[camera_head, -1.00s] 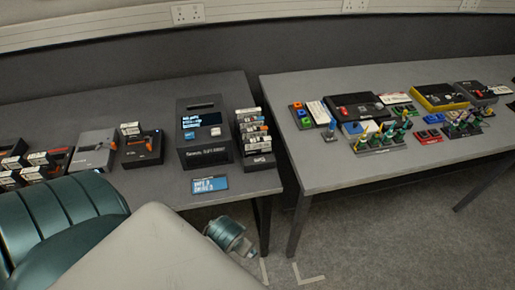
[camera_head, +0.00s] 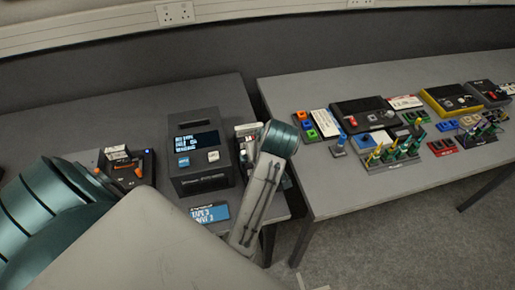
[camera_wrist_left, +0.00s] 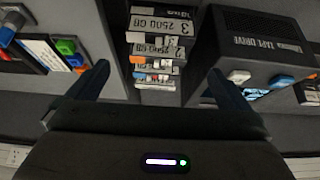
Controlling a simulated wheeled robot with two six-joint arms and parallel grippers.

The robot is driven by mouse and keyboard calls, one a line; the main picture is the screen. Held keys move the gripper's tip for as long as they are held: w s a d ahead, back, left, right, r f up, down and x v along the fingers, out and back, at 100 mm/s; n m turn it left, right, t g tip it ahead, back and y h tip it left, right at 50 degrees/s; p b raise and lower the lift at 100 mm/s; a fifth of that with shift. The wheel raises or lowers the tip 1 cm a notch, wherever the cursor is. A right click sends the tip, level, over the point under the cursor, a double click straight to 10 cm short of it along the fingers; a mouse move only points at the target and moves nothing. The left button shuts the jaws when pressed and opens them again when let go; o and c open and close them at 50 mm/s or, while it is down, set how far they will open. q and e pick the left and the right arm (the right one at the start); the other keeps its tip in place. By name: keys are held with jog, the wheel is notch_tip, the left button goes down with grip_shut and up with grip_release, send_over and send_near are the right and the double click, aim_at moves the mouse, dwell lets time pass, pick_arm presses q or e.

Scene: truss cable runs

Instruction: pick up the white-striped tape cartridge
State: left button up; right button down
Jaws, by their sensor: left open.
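A rack of tape cartridges (camera_wrist_left: 160,42) with white labels stands beside the dark tape drive (camera_head: 200,158). In the head view my arm covers most of the rack (camera_head: 248,140). In the left wrist view several cartridges show edge-on in a row, some labelled 2500 GB, with orange and blue marks among them. I cannot tell for certain which one is white-striped. My left gripper (camera_wrist_left: 158,72) is open, its fingers apart on either side of the row in the picture, with nothing between them that I can see held. My right gripper is not in view.
A blue card (camera_head: 208,214) lies in front of the drive. A grey and orange device (camera_head: 125,170) stands to its left. A gap separates this table from the right table (camera_head: 330,190), which holds several small devices and coloured parts.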

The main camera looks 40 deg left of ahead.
pick_arm(q)
jog(key=p+x, duration=0.1)
jog(key=x, duration=0.4)
jog(key=p+x, duration=0.1)
jog(key=x, duration=0.2)
jog(key=shift+s+d+f+p, duration=0.2)
jog(key=shift+f+p, duration=0.15)
jog(key=shift+f, duration=0.15)
jog(key=shift+a+f, duration=0.15)
jog(key=shift+f, duration=0.1)
jog(key=shift+w, duration=0.15)
jog(key=shift+c, duration=0.9)
jog(key=c, duration=0.9)
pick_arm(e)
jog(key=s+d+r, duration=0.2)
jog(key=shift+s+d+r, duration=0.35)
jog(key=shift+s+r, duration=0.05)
